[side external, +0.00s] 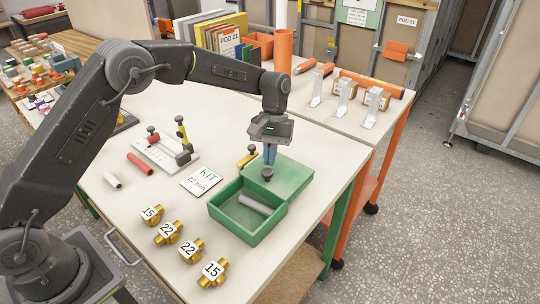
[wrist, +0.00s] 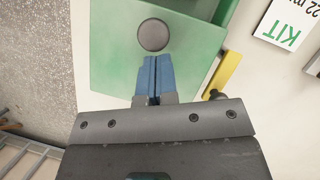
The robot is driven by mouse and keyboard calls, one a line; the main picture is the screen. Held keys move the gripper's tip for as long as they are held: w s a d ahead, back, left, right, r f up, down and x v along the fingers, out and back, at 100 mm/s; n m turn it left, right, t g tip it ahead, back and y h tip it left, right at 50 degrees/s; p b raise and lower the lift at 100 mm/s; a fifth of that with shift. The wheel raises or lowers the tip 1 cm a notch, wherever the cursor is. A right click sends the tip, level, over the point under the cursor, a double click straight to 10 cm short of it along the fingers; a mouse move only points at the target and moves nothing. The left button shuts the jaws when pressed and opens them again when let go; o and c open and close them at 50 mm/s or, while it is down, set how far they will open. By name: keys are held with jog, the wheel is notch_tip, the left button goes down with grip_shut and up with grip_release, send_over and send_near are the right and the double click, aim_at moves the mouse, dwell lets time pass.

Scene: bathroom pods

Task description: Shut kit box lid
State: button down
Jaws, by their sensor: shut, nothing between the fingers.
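The green kit box (side external: 235,229) stands open near the table's front right, with a grey cylinder (side external: 256,205) inside. Its flat green lid (side external: 292,176) lies at the back of the box, leaving the front part uncovered. A round dark knob (side external: 267,174) sits on the lid. In the wrist view the lid (wrist: 112,45) and knob (wrist: 153,35) show close up. My gripper (side external: 269,160) points down over the lid, on the far side of the knob. Its blue fingers (wrist: 154,58) are shut and empty, tips right by the knob; I cannot tell whether they touch it.
A yellow piece with a black knob (side external: 247,158) stands close beside the lid. A KIT 22 mm card (side external: 201,181) lies left of the box. Several brass fittings (side external: 190,248) line the front. A white fixture (side external: 166,150) stands further left. The table's right edge is near the lid.

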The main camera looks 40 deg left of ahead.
jog(key=s, duration=1.2)
jog(key=shift+s, duration=0.2)
jog(key=shift+f, duration=0.1)
